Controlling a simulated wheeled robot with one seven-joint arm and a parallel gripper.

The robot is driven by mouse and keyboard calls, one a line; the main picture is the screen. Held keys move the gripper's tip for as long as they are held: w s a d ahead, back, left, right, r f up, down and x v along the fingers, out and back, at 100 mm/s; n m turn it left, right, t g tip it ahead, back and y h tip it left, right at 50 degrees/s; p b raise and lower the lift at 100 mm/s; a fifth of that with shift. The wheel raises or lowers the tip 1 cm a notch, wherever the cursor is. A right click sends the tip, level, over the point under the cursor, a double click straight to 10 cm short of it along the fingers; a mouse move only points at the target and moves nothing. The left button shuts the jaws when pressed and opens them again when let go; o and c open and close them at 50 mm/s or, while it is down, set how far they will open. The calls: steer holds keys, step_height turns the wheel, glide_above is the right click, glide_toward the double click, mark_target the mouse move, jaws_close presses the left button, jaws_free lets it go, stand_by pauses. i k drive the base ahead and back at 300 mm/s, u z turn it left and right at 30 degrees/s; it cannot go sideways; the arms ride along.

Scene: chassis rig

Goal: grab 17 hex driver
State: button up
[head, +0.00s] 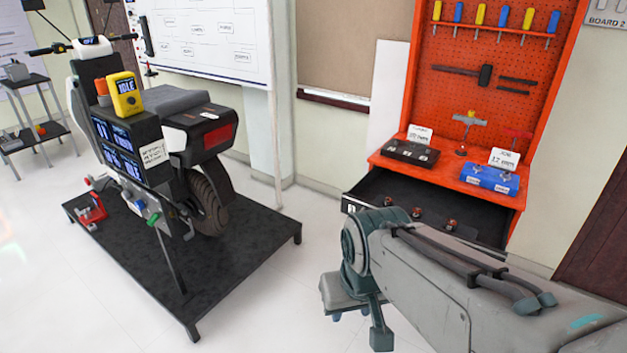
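I cannot pick out a hex driver marked 17 from this view. The open black drawer (360,190) below the orange tool bench holds several small reddish and metallic items (417,213), too small to read. My arm hides part of the drawer. On the bench top, a black case (410,152) and a blue case (489,180) carry white cards; the blue one's card reads 12 mm.
A motorbike rig (165,130) with small screens stands on a dark platform (245,255) at left. A small shelf (40,135) stands far left. Pale floor (300,222) is clear between platform and bench.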

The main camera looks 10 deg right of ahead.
mark_target(387, 202)
steer(key=u, duration=0.25)
steer(key=i, duration=1.15)
steer(key=z, duration=0.95)
steer(key=i, duration=1)
steer(key=z, duration=0.9)
